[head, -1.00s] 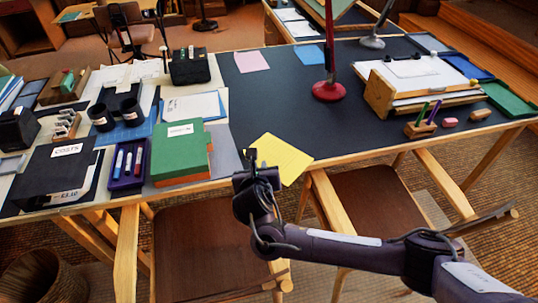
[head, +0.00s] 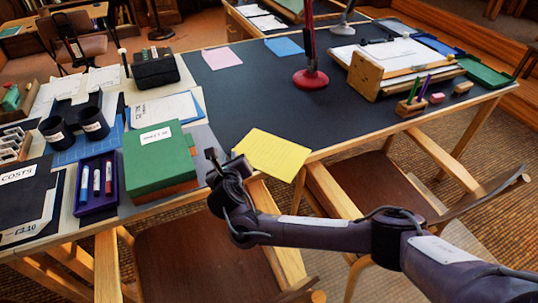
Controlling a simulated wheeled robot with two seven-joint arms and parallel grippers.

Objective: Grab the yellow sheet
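The yellow sheet (head: 272,153) lies at the front edge of the dark desk, with its near right corner sticking out past the edge. My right gripper (head: 213,158) is at the desk's front edge, just left of the sheet, beside the green box. Its wrist overlaps the sheet's left corner in the picture. I cannot see the sheet between the fingers, and the finger gap is too small to judge. My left gripper is not in view.
A green box (head: 158,160) stands close left of my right gripper. A purple marker tray (head: 97,184) is further left. A red lamp base (head: 310,79) and a wooden pen block (head: 410,108) stand on the desk. Chairs (head: 375,185) are below the front edge. The desk's middle is clear.

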